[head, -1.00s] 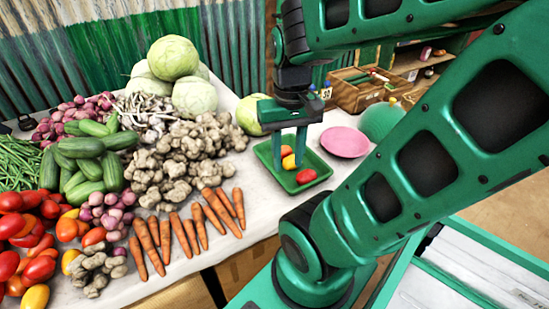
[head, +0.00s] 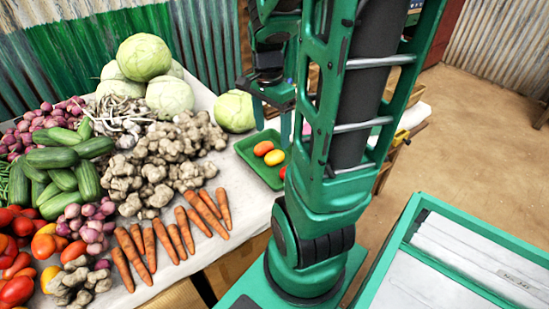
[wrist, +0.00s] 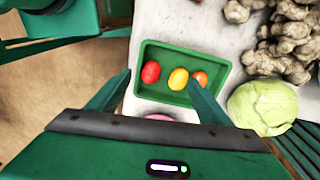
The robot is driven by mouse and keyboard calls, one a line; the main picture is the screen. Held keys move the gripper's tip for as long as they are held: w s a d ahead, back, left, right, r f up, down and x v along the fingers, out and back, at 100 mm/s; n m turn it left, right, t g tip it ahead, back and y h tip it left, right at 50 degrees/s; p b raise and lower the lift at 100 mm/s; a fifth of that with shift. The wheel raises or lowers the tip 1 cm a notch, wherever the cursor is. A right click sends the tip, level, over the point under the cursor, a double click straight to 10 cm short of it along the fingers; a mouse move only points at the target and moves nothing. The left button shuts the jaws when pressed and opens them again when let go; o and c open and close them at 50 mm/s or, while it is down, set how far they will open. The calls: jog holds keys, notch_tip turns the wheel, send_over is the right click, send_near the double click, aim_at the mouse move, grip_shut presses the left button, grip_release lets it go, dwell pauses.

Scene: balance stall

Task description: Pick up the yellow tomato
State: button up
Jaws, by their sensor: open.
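The yellow tomato (head: 274,157) lies in a green tray (head: 246,153), between an orange tomato (head: 263,148) and a partly hidden red tomato (head: 283,172). The wrist view also shows the yellow tomato (wrist: 178,79), with the red one (wrist: 151,72) to its left and the orange one (wrist: 199,79) to its right. My gripper (head: 272,116) is open and empty, raised above the tray's far side. In the wrist view its fingers (wrist: 160,78) are spread wide, the right fingertip overlapping the orange tomato. My arm hides the tray's right part in the head view.
A green cabbage (head: 234,111) stands just beyond the tray. Ginger (head: 165,160) and carrots (head: 170,240) lie to its left on the pale stall table. A pink plate (wrist: 158,117) shows partly beside the tray in the wrist view.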

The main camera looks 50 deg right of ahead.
aim_at(275, 153)
jog(key=w+d+f+m, duration=0.1)
jog(key=d+f+m, duration=0.1)
jog(key=d+m, duration=0.1)
jog(key=w+d+f+m, duration=0.2)
jog(key=f+m, duration=0.1)
jog(key=m, duration=0.1)
jog(key=w+d+f+m, duration=0.2)
jog(key=d+m, duration=0.1)
jog(key=shift+d+f+m+y, duration=0.25)
jog(key=shift+d+m+y, duration=0.05)
jog(key=shift+m, duration=0.1)
notch_tip(275, 153, down, 5)
jog(key=shift+a+f, duration=0.25)
jog(key=shift+f, duration=1.1)
jog(key=shift+a+f, duration=0.2)
jog(key=shift+f, duration=1.1)
jog(key=c, duration=1.2)
